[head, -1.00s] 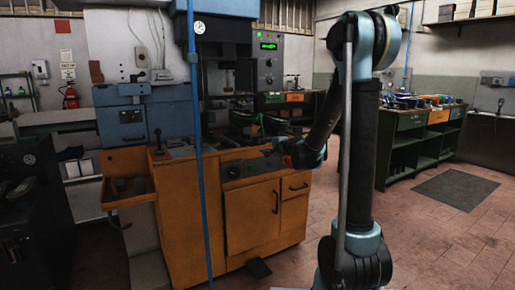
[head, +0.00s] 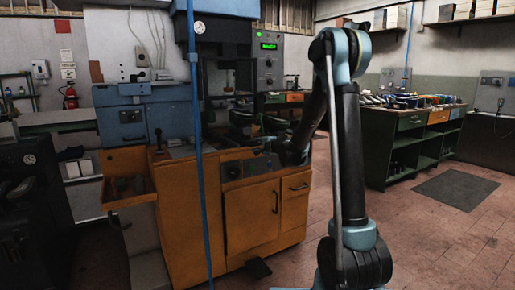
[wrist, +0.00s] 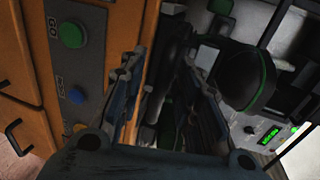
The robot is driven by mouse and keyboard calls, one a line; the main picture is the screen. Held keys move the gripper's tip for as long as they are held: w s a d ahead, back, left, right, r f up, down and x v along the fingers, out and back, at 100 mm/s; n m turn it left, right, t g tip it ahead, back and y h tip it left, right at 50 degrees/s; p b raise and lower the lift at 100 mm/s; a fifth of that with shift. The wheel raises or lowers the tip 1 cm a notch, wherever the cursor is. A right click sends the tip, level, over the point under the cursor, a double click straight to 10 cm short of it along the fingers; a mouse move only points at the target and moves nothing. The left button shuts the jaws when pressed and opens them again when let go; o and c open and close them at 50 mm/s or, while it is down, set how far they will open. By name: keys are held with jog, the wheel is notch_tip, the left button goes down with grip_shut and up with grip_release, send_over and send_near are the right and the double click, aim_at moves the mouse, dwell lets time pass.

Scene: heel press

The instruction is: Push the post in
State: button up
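In the wrist view a grey panel (wrist: 91,60) on the orange cabinet carries a round green button (wrist: 70,34) and a smaller blue button (wrist: 76,95). A white label sits by each; the green one's seems to read GO, and the blue one's is hard to read. I cannot tell for sure which part is the post. My gripper (wrist: 166,68) is open and empty, with its fingers apart, to the right of both buttons and touching neither as far as I can see. In the head view the same panel (head: 260,165) is dark and partly hidden by my arm.
The orange cabinet (head: 250,215) stands under the press, with a blue pole (head: 202,200) in front. A black rounded part with a green rim (wrist: 248,80) is close right of my gripper. A green display (head: 269,46) is lit.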

aim_at(243, 137)
jog(key=shift+c, duration=0.6)
grip_shut()
jog(key=r+x, duration=0.1)
jog(key=x, duration=0.4)
jog(key=r+x, duration=0.1)
jog(key=x, duration=0.4)
jog(key=r+x, duration=0.1)
jog(key=x, duration=0.5)
jog(key=shift+w+a+r, duration=0.15)
jog(key=shift+w, duration=0.1)
jog(key=shift+o, duration=0.6)
grip_release()
